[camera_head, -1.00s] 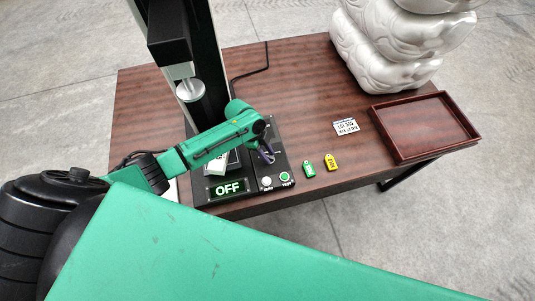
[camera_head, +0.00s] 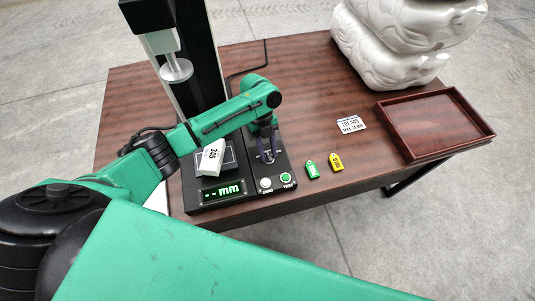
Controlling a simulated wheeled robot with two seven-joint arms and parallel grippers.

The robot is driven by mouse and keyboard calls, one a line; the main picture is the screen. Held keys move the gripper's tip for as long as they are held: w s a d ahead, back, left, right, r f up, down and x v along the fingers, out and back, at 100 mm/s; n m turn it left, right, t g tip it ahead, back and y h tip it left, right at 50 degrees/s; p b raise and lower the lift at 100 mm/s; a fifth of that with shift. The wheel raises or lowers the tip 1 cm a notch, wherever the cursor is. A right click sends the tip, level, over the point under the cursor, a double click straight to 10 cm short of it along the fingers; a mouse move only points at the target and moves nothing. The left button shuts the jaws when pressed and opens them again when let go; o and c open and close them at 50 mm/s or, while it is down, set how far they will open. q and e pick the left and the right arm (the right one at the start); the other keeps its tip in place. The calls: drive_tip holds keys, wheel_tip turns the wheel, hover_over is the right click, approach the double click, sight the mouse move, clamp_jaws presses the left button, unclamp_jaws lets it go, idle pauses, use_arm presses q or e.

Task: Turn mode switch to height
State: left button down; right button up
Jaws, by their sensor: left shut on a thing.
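The control panel (camera_head: 281,169) is a dark box at the front of the table, with a white button and a green button at its near end. My left gripper (camera_head: 268,156) points down onto the panel behind these buttons and is shut on the mode switch, which the fingers hide. I cannot read its pointer or position marks. The display (camera_head: 222,192) beside the panel shows green dashes and "mm". My right gripper is not in view.
A white block (camera_head: 211,158) marked with digits rests at the dark platform under the tall column (camera_head: 180,90). A green tag (camera_head: 312,169), a yellow tag (camera_head: 335,162), a printed card (camera_head: 351,124) and a reddish-brown tray (camera_head: 408,153) lie to the right. White sculpted shapes (camera_head: 390,50) stand behind.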

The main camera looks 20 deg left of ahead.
use_arm(q)
drive_tip(key=shift+m+b, duration=0.35)
drive_tip(key=shift+m, duration=0.35)
drive_tip(key=shift+g+y, duration=0.3)
drive_tip(key=c, duration=0.6)
unclamp_jaws()
drive_tip(key=b+v, duration=0.2)
drive_tip(key=v, duration=1.2)
drive_tip(key=shift+r, duration=0.3)
